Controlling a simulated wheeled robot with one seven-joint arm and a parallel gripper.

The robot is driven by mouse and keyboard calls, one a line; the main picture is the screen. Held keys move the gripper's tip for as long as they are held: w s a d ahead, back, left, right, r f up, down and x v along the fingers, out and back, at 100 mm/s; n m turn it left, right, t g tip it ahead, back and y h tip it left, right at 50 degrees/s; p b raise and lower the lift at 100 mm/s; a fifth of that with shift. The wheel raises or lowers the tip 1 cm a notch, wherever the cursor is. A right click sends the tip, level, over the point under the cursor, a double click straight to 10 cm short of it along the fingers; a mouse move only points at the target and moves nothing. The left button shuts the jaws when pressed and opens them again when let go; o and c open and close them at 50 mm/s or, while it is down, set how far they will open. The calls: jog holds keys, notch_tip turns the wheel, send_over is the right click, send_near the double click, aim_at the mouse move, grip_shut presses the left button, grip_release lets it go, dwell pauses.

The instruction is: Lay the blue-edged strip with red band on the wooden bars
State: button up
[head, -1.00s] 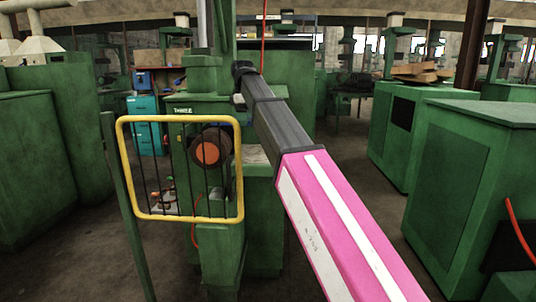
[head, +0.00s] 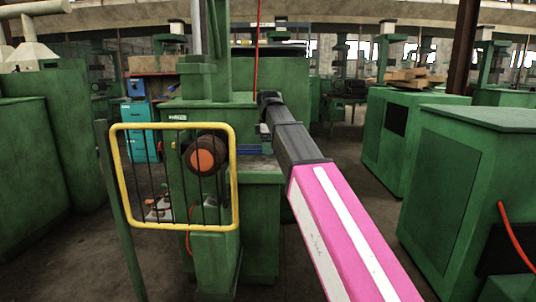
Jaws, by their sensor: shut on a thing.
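My gripper (head: 265,129) is at the far end of my pink and dark arm, above the green machine's work surface. It is small and partly hidden behind my dark wrist. A narrow dark-blue piece (head: 252,149) shows just below it, and looks like the blue-edged strip, held in the shut jaws. No red band can be made out on it. Light-brown wooden pieces (head: 413,77) lie on a green cabinet at the right rear; I cannot tell whether these are the wooden bars.
A yellow-framed guard (head: 236,180) stands before the green machine (head: 262,225) with a dark, orange-centred round part (head: 203,158). Large green cabinets stand left and at right (head: 440,190). Grey floor (head: 345,150) is open between machine and right cabinets.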

jog(key=shift+f, duration=1.35)
jog(key=shift+f, duration=0.15)
jog(key=o, duration=0.9)
jog(key=shift+o, duration=0.2)
